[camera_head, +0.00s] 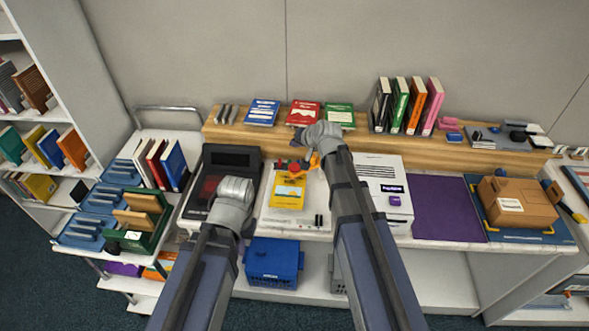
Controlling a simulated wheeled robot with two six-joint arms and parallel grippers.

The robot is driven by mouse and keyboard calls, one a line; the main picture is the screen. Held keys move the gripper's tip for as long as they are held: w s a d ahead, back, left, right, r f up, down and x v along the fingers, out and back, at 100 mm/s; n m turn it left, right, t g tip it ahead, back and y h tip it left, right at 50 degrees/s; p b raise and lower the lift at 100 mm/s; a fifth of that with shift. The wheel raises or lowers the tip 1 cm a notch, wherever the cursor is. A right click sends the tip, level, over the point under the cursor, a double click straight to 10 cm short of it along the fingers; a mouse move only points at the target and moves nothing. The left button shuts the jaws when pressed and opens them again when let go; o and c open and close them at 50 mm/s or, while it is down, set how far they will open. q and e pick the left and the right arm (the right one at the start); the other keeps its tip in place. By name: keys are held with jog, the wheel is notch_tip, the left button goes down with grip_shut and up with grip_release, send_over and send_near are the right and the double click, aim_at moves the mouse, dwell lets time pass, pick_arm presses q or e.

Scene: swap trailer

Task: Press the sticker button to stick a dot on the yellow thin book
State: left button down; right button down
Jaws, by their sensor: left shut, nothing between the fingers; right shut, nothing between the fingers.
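The yellow thin book (288,192) lies flat on a white station (267,218) in the middle of the counter. Small red and orange parts (296,166) sit at the book's far edge; I cannot tell which of them is the sticker button. My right gripper (308,137) is shut and empty, just beyond these parts, with its arm passing right of the book. My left gripper (236,190) is shut and empty, left of the book, over the right side of a dark machine (230,157). My wrist hides its fingertips.
A white machine (383,177) with a purple label and a purple mat (440,208) lie to the right. A cardboard box (519,202) stands on a blue mat at far right. Books line the wooden riser (235,131) behind. A blue crate (273,262) sits below the counter.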

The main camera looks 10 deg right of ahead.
aim_at(293, 166)
notch_tip(293, 166, down, 8)
jog(key=b, duration=0.6)
jog(key=shift+r+b, duration=0.2)
jog(key=shift+b, duration=0.2)
dwell(1.3)
jog(key=shift+f+b, duration=0.4)
jog(key=shift+f+b, duration=0.65)
jog(key=shift+b, duration=0.05)
dwell(0.8)
jog(key=shift+r, duration=0.1)
jog(key=shift+r+p, duration=1)
jog(key=shift+p, duration=0.1)
jog(key=shift+r, duration=0.1)
notch_tip(293, 166, up, 5)
jog(key=p, duration=0.5)
